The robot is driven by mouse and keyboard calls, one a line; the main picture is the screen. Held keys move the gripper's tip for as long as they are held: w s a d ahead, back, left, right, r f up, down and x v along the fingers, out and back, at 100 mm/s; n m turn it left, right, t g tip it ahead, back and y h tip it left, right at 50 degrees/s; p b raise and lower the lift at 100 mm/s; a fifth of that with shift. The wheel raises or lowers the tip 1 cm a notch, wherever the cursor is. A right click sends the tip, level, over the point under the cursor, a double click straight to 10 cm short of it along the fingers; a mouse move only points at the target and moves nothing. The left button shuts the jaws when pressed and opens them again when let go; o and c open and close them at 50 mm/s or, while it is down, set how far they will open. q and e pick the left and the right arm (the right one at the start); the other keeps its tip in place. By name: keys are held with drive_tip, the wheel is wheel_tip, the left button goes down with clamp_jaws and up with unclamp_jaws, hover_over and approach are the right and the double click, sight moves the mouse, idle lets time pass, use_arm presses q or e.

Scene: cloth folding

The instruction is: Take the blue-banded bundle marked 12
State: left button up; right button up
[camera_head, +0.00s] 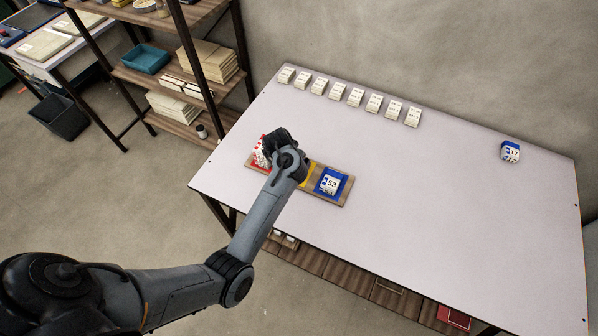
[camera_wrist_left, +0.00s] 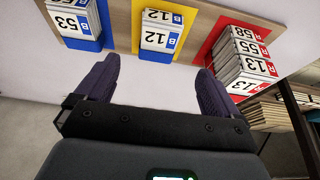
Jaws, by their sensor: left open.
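A white bundle with a blue B stripe marked 12 (camera_wrist_left: 160,22) stands on the yellow section (camera_wrist_left: 136,28) of a wooden tray (camera_wrist_left: 204,22) in the left wrist view; the number shows twice. My left gripper (camera_wrist_left: 157,75) is open, its dark fingers on either side below the bundle in the picture, with nothing between them. In the head view my left gripper (camera_head: 282,142) is over the tray and hides this bundle. A bundle marked 53 (camera_wrist_left: 72,20) stands on the blue section. Stacked bundles marked 58, 55 and 13 (camera_wrist_left: 245,58) are on the red section. My right gripper is out of view.
A row of several white bundles (camera_head: 347,95) lines the table's back edge. A blue bundle that seems marked 17 (camera_head: 510,152) stands alone at the right. The middle of the table (camera_head: 430,190) is clear. A shelf rack (camera_head: 180,75) stands at the left.

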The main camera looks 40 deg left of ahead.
use_arm(q)
drive_tip(key=b+x, duration=0.1)
drive_tip(key=x, duration=0.3)
drive_tip(key=shift+d, duration=0.1)
drive_tip(key=b+x, duration=0.1)
drive_tip(key=x, duration=0.1)
drive_tip(key=b+x, duration=0.2)
drive_tip(key=shift+w+d, duration=0.1)
drive_tip(key=shift+w+f, duration=0.15)
drive_tip(key=shift+f, duration=0.2)
drive_tip(key=shift+f, duration=0.25)
idle(0.4)
drive_tip(key=c, duration=1.1)
